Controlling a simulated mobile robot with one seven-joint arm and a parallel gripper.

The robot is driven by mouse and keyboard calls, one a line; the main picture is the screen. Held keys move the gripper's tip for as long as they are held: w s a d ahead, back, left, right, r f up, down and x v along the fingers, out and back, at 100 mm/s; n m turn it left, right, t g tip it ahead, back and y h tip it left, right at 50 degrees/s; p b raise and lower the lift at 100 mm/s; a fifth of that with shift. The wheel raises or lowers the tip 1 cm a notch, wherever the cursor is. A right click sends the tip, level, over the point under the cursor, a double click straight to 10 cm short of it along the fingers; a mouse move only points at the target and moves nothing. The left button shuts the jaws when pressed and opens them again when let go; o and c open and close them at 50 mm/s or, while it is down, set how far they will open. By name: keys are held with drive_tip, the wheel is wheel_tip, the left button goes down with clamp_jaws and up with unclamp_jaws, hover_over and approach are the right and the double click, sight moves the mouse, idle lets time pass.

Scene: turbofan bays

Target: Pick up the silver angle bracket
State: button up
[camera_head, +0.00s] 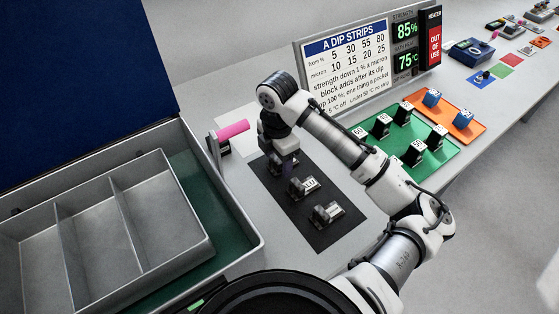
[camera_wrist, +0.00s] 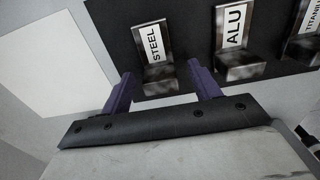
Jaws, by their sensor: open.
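Three grey metallic angle brackets stand in a row on a black mat (camera_head: 268,183). In the wrist view they carry white labels: the STEEL bracket (camera_wrist: 155,72), the ALU bracket (camera_wrist: 240,68) and the TITANIUM bracket (camera_wrist: 306,48), which is cut by the right edge. All look silvery-grey. In the head view the ALU bracket (camera_head: 302,187) and the bracket nearest the camera (camera_head: 327,213) show; my arm covers most of the STEEL one. My gripper (camera_wrist: 160,75) is open, its purple fingers pointing at the STEEL bracket, one to each side. I cannot tell whether they touch it.
A grey divided tray (camera_head: 110,215) stands at left in a larger bin. A pink-handled item (camera_head: 232,130) is behind the mat. Green (camera_head: 440,150) and orange (camera_head: 466,128) trays with labelled blocks lie right of my arm. A sign (camera_head: 347,65) stands behind.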

drive_tip(key=c, duration=1.2)
drive_tip(key=shift+r, duration=0.1)
drive_tip(key=shift+c, duration=0.2)
wheel_tip(320, 180, up, 20)
drive_tip(key=b, duration=0.2)
